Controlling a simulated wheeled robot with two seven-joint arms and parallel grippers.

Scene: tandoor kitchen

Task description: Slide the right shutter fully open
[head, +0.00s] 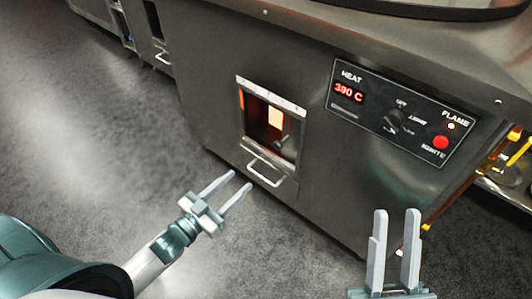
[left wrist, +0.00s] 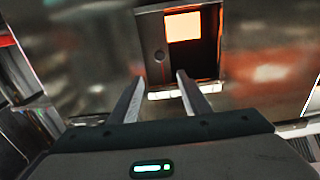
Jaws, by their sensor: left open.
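The right shutter's handle (head: 265,178) is a pale metal bar at the bottom of a framed opening (head: 272,118) in the steel tandoor front. An orange glow shows in the opening, so the shutter does not fully cover it. How far the shutter has slid is unclear. My left gripper (head: 241,180) is open and empty, just left of the handle and apart from it. In the left wrist view its fingers (left wrist: 157,85) point at the lower part of the glowing opening (left wrist: 183,28). My right gripper (head: 395,213) is open and empty, low at the right.
A control panel (head: 394,112) with a red 390 C display, a knob and a red button is right of the opening. Another shutter handle (head: 162,57) is at the upper left. Flames (head: 516,145) show at the right edge. The dark floor (head: 85,140) at left is clear.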

